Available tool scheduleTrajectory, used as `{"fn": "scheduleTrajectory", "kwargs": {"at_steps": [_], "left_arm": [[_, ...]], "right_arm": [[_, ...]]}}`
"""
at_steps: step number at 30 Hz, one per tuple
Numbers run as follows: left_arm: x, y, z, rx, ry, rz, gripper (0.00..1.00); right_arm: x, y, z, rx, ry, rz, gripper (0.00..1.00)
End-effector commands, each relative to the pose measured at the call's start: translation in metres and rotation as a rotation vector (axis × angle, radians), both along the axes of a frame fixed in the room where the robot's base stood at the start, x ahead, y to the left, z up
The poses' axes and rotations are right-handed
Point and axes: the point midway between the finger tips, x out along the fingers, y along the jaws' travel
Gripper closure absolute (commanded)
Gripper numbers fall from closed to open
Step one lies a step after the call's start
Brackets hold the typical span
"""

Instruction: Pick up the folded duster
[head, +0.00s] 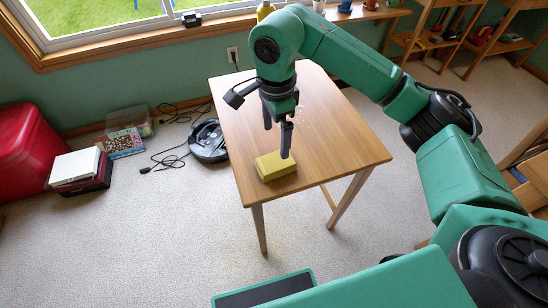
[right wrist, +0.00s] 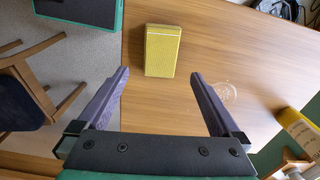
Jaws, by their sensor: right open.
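The folded duster is a yellow block-like bundle (head: 276,166) lying flat near the front edge of the wooden table. It also shows in the right wrist view (right wrist: 160,50), beyond the fingertips and lined up between them. My right gripper (head: 277,143) points down over the table, just behind and above the duster. Its two dark fingers are spread with nothing between them, as the right wrist view (right wrist: 159,75) shows. The fingers look apart from the duster. My left gripper is in neither view.
The wooden table (head: 350,140) is mostly bare. A small clear object (right wrist: 226,90) lies right of the fingers, and a yellow bottle (right wrist: 300,130) shows at the right edge. A wooden chair (right wrist: 30,90) stands left of the table.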

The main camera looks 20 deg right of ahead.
Motion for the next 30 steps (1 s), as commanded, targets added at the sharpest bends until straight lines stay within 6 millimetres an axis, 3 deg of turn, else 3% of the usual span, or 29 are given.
{"fn": "scheduleTrajectory", "kwargs": {"at_steps": [2,5,15,23,29,30], "left_arm": [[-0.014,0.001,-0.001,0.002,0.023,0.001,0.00],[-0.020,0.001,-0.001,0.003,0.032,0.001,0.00],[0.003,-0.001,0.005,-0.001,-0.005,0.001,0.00],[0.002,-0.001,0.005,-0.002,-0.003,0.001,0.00],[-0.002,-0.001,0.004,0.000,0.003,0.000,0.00],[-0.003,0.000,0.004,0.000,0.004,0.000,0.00]], "right_arm": [[-0.001,0.000,-0.022,0.000,0.005,0.000,0.00],[-0.001,0.000,-0.043,0.000,0.004,0.000,0.00],[-0.001,-0.001,-0.097,0.003,0.002,0.001,0.00],[0.000,0.000,-0.105,0.003,-0.001,0.001,0.00],[0.000,0.000,-0.105,0.003,-0.001,0.001,0.73],[0.000,0.000,-0.104,0.003,-0.001,0.001,0.73]]}}
